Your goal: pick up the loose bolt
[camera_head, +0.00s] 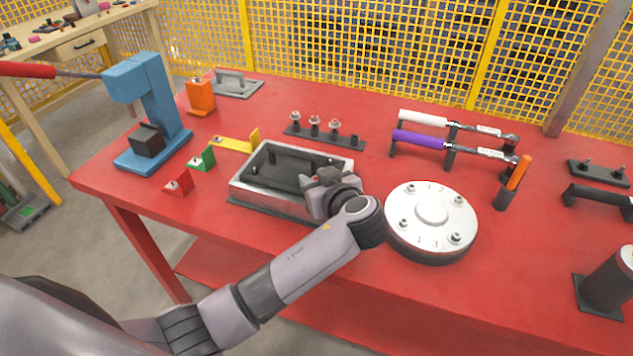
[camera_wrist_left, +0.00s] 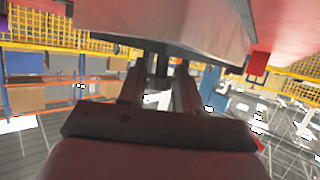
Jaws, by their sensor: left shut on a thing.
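My left gripper (camera_head: 326,180) is over the right end of the open metal box (camera_head: 262,197), seen in the head view. In the left wrist view the fingers (camera_wrist_left: 160,78) are shut on a small dark piece, apparently the loose bolt (camera_wrist_left: 160,60). Its shape is mostly hidden by the fingers, and the head view does not show it clearly. The box's underside or wall fills the top of the wrist view. My right gripper is not in view.
A round silver cover (camera_head: 431,215) with several bolts stands right of my left wrist. Behind the box is a bolt rack (camera_head: 325,136) with one empty-looking place. A blue press (camera_head: 150,110), small coloured blocks and torque wrenches (camera_head: 452,145) stand around. Clear red table lies front left.

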